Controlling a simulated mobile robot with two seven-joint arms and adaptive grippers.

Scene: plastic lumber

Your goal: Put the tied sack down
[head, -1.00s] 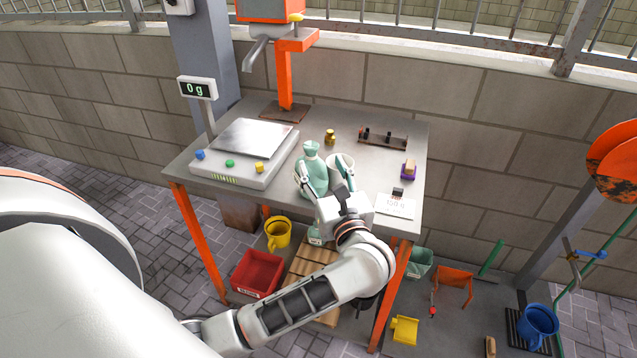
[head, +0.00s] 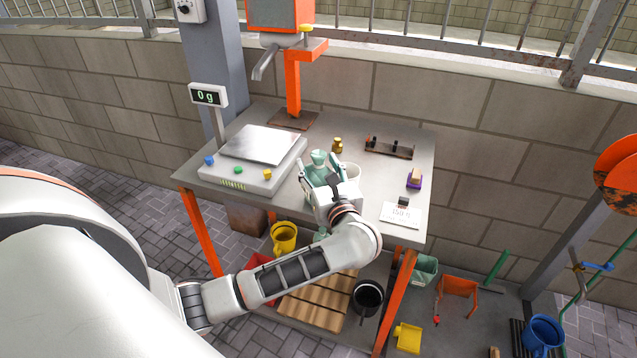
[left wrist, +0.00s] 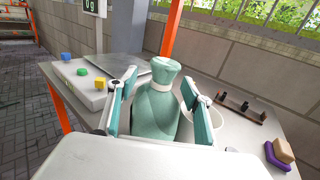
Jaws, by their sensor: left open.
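The tied sack (head: 319,160) is pale green with a narrow tied neck. In the left wrist view the sack (left wrist: 157,112) fills the middle, between the two green-padded fingers. My left gripper (head: 325,182) is open, with one finger on each side of the sack. I cannot tell whether the pads touch it. The gripper hides the sack's lower part in the head view. My right gripper is not in view.
The scale (head: 262,143) is at the left of the table and its display (head: 208,96) reads 0 g. A white cup (head: 353,171) is close to the right of the sack. A brass weight (head: 337,145), a dark rack (head: 389,148) and a card (head: 401,214) are nearby.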

